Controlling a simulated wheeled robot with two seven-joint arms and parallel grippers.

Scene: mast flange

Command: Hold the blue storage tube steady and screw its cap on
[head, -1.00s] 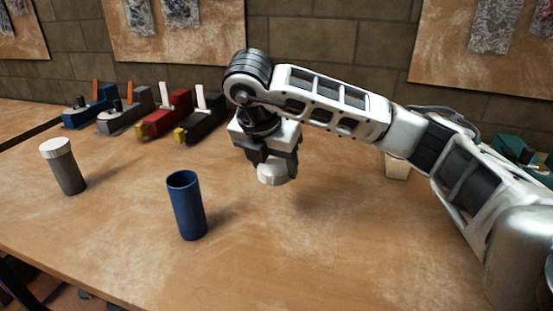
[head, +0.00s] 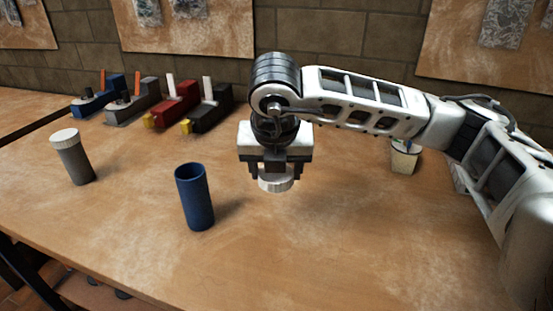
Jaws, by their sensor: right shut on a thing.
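The blue storage tube (head: 195,200) stands upright and open at the top on the wooden table, left of the middle. My right gripper (head: 276,176) points down, to the right of the tube and behind it. It is shut on the white cap (head: 276,184) and holds it in the air, apart from the tube. My left gripper is not in view, and nothing is holding the tube.
A grey tube with a white cap (head: 72,157) stands at the left. Several coloured tools, among them a red one (head: 178,103), stand in a row at the back left. A small pale pot (head: 404,157) stands behind my right arm. The front of the table is clear.

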